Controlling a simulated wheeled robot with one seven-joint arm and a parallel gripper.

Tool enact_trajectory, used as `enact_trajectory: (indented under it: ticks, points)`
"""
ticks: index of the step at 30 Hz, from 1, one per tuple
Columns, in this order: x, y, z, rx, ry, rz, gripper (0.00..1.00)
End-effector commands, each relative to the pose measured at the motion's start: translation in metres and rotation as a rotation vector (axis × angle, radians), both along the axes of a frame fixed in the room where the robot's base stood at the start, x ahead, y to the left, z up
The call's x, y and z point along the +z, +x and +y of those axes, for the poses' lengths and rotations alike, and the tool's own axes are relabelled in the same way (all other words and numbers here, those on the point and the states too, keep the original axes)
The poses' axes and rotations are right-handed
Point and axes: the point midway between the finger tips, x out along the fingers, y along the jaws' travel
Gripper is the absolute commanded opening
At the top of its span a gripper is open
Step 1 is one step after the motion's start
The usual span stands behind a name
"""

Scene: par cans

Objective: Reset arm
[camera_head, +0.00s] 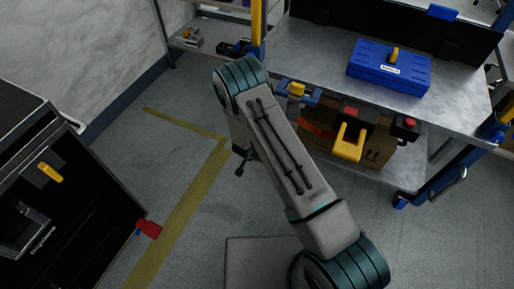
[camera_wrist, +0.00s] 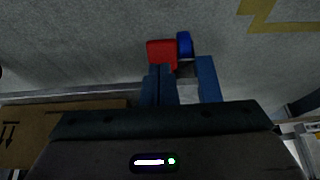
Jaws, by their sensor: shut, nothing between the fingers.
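My arm (camera_head: 285,160) reaches up from the bottom right in the head view, with its bend in front of the workbench's left end. My gripper is not clearly visible there, as the arm hides what lies beyond the bend. In the wrist view my gripper (camera_wrist: 159,72) shows as two dark fingers close together, shut and empty. They point over the grey floor, and a red block-like part (camera_wrist: 161,53) and a blue one (camera_wrist: 184,44) appear just past the tips. I cannot tell whether the fingers touch them.
A metal workbench (camera_head: 460,98) holds a blue case (camera_head: 388,70). A cardboard box (camera_head: 378,148) sits on its lower shelf, also in the wrist view (camera_wrist: 40,135). A black case (camera_head: 85,215) stands at left. Floor with yellow tape (camera_head: 190,205) lies between.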

Motion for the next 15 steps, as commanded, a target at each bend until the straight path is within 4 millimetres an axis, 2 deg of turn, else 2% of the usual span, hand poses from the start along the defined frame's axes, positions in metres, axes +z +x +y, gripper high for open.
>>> enact_trajectory:
  ticks: [8,11,14,15]
  points:
    - [0.004,0.001,0.0,0.0,0.004,-0.001,0.0]
    - [0.026,0.006,0.003,0.009,0.027,-0.001,0.0]
    - [0.071,0.013,0.007,0.027,0.072,0.0,0.0]
    - [0.093,0.015,0.01,0.039,0.096,0.001,0.0]
